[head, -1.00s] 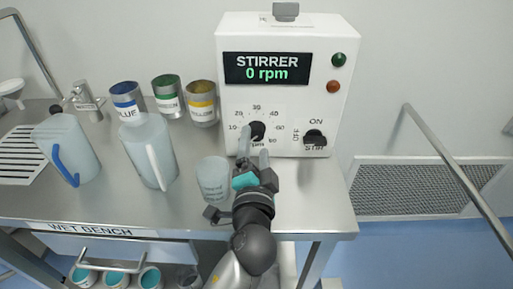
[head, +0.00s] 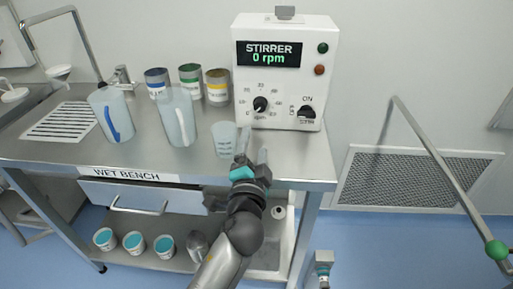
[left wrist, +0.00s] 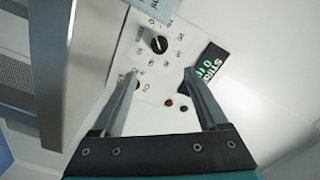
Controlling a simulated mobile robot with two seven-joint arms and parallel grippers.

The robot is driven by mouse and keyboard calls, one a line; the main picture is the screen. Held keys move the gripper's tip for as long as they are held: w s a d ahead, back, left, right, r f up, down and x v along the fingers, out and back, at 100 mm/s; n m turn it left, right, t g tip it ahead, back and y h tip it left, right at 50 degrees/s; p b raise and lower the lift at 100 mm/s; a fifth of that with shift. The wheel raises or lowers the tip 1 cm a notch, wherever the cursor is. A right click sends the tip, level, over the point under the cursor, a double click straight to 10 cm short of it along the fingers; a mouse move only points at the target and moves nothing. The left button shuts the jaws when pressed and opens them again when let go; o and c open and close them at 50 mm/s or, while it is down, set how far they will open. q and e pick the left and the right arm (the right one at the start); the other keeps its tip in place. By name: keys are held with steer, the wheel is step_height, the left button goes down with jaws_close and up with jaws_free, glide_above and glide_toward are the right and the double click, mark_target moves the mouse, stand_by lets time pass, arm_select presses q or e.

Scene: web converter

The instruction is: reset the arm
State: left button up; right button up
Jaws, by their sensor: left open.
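My left gripper (head: 253,148) is open and empty above the front part of the bench, its fingers pointing toward the stirrer (head: 283,87). The fingertips appear apart from the stirrer, below its speed dial (head: 260,104). In the left wrist view the open fingers (left wrist: 160,74) have nothing between them. The dial (left wrist: 159,45) shows beyond them, with the display (left wrist: 208,62) at the right. The stirrer reads 0 rpm. Its ON switch (head: 307,112) is right of the dial.
A small beaker (head: 225,140) stands close left of my left fingers. Two jugs (head: 176,116) (head: 111,115) and several labelled cans (head: 217,86) stand farther left on the wet bench (head: 210,167). A rail (head: 440,150) and wall grille (head: 420,180) are at the right.

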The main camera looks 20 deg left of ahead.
arm_select(q)
steer(key=shift+s, duration=0.25)
stand_by(0.3)
